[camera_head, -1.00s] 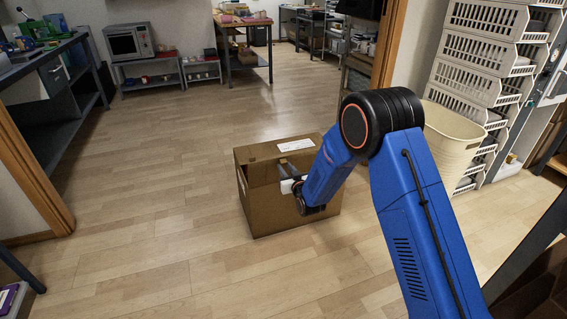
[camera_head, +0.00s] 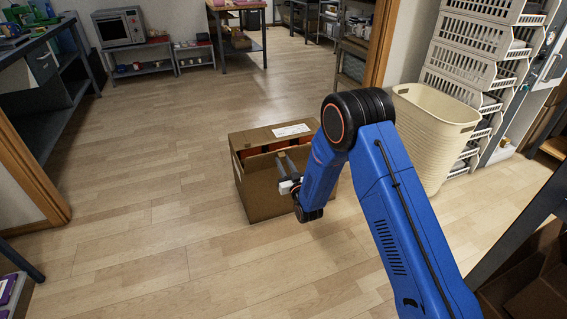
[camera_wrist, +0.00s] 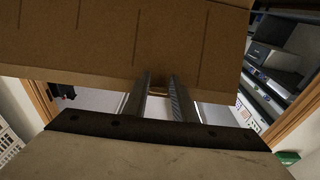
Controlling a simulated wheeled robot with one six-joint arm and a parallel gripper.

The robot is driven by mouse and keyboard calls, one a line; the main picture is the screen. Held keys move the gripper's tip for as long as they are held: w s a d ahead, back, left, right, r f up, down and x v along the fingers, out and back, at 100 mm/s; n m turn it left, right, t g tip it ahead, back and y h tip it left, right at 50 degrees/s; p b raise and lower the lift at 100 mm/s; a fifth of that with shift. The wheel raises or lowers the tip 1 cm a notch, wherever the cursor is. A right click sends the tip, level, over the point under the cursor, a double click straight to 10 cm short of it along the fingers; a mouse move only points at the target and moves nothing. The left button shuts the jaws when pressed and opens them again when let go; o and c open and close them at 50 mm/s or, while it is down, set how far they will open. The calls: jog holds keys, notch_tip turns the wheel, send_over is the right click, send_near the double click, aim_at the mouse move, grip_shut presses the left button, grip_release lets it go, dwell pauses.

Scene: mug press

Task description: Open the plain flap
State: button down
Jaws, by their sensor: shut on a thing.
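A brown cardboard box (camera_head: 256,201) stands on the floor in the head view. One top flap (camera_head: 268,136) bears a white label. The plain flap (camera_head: 264,165) is on the near side and is tilted up, with an opening between the two flaps. Orange shows inside the opening. My gripper (camera_head: 284,174) is at the plain flap, shut on it. In the wrist view, my two dark fingers (camera_wrist: 160,92) meet the edge of a cardboard panel (camera_wrist: 90,45). The exact contact is partly hidden by the fingers, and my arm covers the box's right side.
Clear wooden floor (camera_head: 160,190) lies left of and in front of the box. A cream bin (camera_head: 430,135) and stacked white crates (camera_head: 470,45) stand to the right. A dark workbench (camera_head: 45,75) is on the left, beside a wooden door frame (camera_head: 30,165).

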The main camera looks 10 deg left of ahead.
jog(key=shift+d+f, duration=0.1)
jog(key=shift+f, duration=0.1)
jog(key=c, duration=1.6)
grip_release()
jog(key=shift+o, duration=0.8)
jog(key=shift+r, duration=0.1)
jog(key=v, duration=1.7)
jog(key=shift+s, duration=0.2)
